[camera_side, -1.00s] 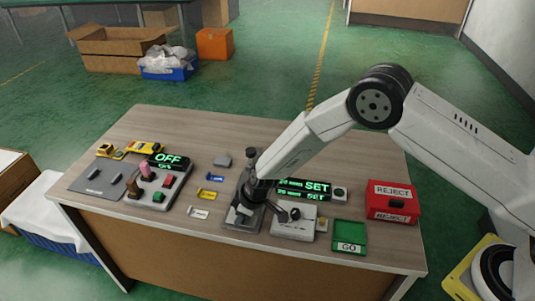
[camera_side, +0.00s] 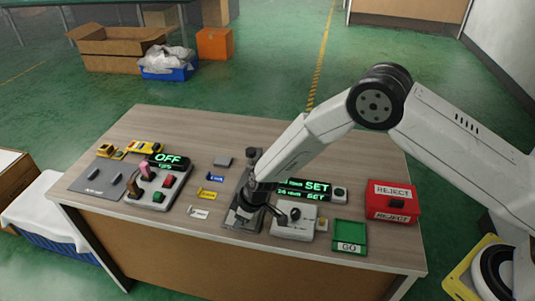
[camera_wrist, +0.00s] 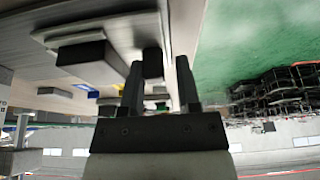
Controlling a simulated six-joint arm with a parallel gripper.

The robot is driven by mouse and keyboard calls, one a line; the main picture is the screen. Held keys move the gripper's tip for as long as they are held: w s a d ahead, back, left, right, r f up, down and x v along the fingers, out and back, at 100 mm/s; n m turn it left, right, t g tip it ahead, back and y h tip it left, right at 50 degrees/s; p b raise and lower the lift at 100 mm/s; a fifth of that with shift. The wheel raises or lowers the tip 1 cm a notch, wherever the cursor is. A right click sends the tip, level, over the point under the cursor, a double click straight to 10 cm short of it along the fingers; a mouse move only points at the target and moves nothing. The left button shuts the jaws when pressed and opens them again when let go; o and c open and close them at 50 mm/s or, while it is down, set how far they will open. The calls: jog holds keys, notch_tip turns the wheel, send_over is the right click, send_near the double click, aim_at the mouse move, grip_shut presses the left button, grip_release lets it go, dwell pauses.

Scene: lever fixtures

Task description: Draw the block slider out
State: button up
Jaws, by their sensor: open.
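A long dark grey fixture (camera_side: 236,222) lies near the middle of the table, and I take it to be the block slider's base. A dark upright piece stands at its far end (camera_side: 254,155). My gripper (camera_side: 270,212) is over the right side of this fixture and hides part of it. In the wrist view my gripper's two fingers (camera_wrist: 160,78) are apart. A small dark block (camera_wrist: 152,62) shows between them, and I cannot tell whether they touch it. A larger grey block (camera_wrist: 88,58) is to their left.
A white box with a knob (camera_side: 293,222) stands close to the right of my gripper, before a green SET display (camera_side: 305,189). A green GO tray (camera_side: 349,237) and red REJECT box (camera_side: 393,203) are further right. A switch panel (camera_side: 158,187) is left.

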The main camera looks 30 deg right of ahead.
jog(key=shift+r, duration=0.15)
jog(key=v, duration=0.7)
jog(key=shift+r, duration=0.25)
jog(key=shift+s+d, duration=0.1)
jog(key=s+d+r+m+h, duration=0.1)
jog(key=s+d+r+m, duration=0.1)
jog(key=s+d+r, duration=0.4)
jog(key=s+d+r+m+h, duration=0.1)
jog(key=s+d+r+m, duration=0.2)
jog(key=d, duration=0.4)
jog(key=s+d+r+m+h, duration=0.1)
jog(key=s+d+r+m, duration=0.3)
jog(key=s+d, duration=0.5)
jog(key=shift+s+d+r+g, duration=0.25)
jog(key=shift+s+g, duration=0.05)
jog(key=shift+s, duration=0.9)
